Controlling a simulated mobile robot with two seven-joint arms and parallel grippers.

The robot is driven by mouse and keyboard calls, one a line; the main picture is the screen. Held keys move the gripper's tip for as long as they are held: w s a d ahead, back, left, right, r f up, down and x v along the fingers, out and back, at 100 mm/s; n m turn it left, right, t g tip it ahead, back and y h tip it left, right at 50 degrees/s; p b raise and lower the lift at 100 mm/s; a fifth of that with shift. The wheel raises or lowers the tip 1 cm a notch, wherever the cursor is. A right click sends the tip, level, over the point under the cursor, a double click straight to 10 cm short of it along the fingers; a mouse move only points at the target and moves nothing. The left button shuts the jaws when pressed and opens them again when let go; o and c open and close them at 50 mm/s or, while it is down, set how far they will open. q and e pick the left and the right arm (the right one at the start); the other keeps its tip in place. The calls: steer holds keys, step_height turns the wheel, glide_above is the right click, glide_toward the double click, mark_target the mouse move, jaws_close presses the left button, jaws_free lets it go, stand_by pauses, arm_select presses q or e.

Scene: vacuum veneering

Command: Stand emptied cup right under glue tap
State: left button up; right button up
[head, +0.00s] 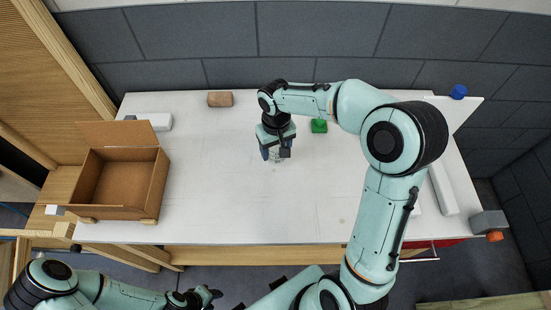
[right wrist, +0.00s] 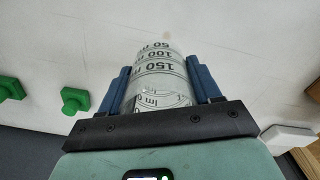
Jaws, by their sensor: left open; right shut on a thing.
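A clear cup (right wrist: 160,82) with black measuring marks sits between the blue fingers of my right gripper (right wrist: 158,90) in the right wrist view. No coloured contents show through its wall. In the head view my right gripper (head: 274,153) is over the middle of the white table and shut on the cup, which is mostly hidden by the fingers. I cannot tell if the cup touches the table. My left gripper (head: 205,296) is open and empty in front of the table. I cannot clearly identify the glue tap; my right arm covers part of the table's right side.
An open cardboard box (head: 120,182) stands at the table's left. A white block (head: 157,121), a brown block (head: 220,99) and a green piece (head: 319,126) lie toward the back. A grey block (head: 488,221) with an orange end is at the right edge. The middle-left table is clear.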

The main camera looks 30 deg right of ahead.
mark_target(276, 159)
steer(key=shift+f, duration=2.8)
steer(key=shift+f, duration=0.1)
steer(key=o, duration=1.1)
